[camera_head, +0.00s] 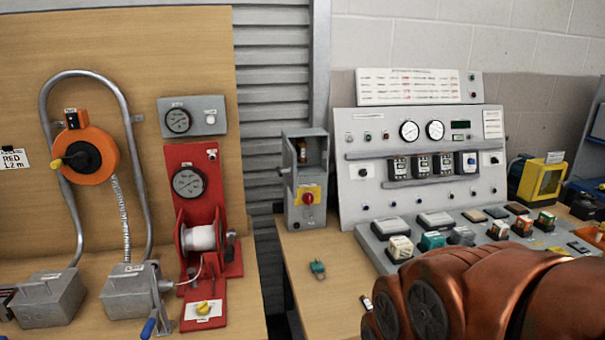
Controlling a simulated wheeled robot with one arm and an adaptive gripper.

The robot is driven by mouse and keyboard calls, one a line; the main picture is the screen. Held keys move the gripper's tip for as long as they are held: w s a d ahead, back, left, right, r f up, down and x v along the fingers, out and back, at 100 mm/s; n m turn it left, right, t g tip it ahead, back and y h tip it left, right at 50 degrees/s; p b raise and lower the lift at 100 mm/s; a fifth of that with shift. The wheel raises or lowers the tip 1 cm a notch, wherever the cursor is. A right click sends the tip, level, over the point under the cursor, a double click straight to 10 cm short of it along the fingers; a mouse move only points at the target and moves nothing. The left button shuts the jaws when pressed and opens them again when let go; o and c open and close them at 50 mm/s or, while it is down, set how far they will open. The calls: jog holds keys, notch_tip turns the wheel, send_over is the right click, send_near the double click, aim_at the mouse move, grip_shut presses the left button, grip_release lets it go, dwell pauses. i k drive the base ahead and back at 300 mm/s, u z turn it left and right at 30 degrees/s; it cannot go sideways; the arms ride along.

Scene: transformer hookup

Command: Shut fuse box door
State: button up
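The fuse box (306,216) is a small grey box standing upright on the wooden table, left of the control panel. Its upper compartment is open at the front and something brown and pale shows inside. Its door (286,172) appears to stand open at the left side, seen nearly edge-on. A red rotary knob (308,198) on a yellow plate is on the box's lower front. My gripper is not in view. Only a copper-coloured part of my arm shows at the lower right, apart from the box in the picture.
The grey control panel (376,205) with gauges and several blocks stands to the right. A small green part (317,268) lies on bare tabletop before the box. A gap separates this table from the left bench with the red winch unit (190,160).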

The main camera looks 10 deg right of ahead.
aim_at(290, 154)
jog(key=i, duration=0.5)
jog(key=u, duration=1.35)
jog(key=k, duration=0.3)
jog(key=u, duration=0.45)
jog(key=i, duration=0.35)
jog(key=z, duration=0.1)
